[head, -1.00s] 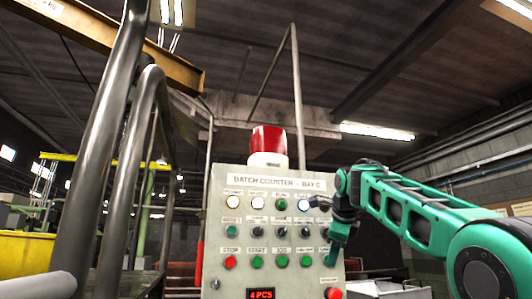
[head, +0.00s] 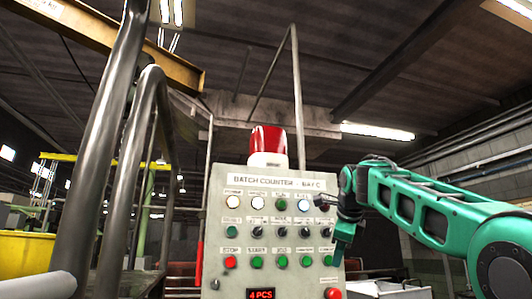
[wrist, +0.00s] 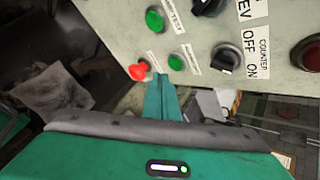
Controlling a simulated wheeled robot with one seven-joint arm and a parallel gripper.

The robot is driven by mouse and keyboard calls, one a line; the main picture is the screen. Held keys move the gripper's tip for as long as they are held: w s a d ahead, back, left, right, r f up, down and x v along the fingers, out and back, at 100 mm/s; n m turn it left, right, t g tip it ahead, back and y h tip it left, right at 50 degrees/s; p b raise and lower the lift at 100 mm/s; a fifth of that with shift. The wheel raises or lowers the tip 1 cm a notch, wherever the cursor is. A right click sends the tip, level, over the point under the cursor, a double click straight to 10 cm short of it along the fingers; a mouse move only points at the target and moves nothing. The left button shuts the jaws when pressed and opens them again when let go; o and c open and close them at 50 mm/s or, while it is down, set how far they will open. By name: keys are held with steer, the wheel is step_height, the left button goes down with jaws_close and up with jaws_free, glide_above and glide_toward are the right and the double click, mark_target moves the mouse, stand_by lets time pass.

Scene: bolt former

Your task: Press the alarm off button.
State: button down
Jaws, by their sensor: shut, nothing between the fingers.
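The grey control panel (head: 290,208), headed "BATCH COUNTER - BAY C", has rows of buttons and switches. The alarm off label is too small and blurred to pick out for certain. A green button (head: 326,261) at the right end of the lower row is closest to my gripper (head: 340,258), which is shut and empty at the panel's right edge. In the wrist view my gripper's fingertips (wrist: 160,80) appear close to a small green button (wrist: 176,62) and a red button (wrist: 138,72). I cannot tell whether they touch anything.
Another green button (wrist: 155,19) with a label ending in "TEST" and a black counter switch (wrist: 228,57) are close by. A red beacon (head: 267,140) tops the panel. Metal railings (head: 105,150) stand at left. A red button (head: 333,293) is low on the panel.

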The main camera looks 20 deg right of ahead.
steer(key=shift+s, duration=2.25)
steer(key=shift+f, duration=0.1)
steer(key=s+d+f+n+g, duration=0.2)
steer(key=s+f+n, duration=0.4)
steer(key=f, duration=0.6)
steer(key=s+d+f+n+g, duration=0.1)
steer(key=s+f+n+g, duration=0.15)
steer(key=s+f, duration=0.75)
steer(key=s+a+f+n+g+y, duration=0.2)
steer(key=s+a+f+n+g, duration=0.2)
steer(key=s+f+n, duration=0.7)
steer(key=s+f, duration=0.9)
steer(key=f, duration=0.2)
steer(key=shift+s+f, duration=0.4)
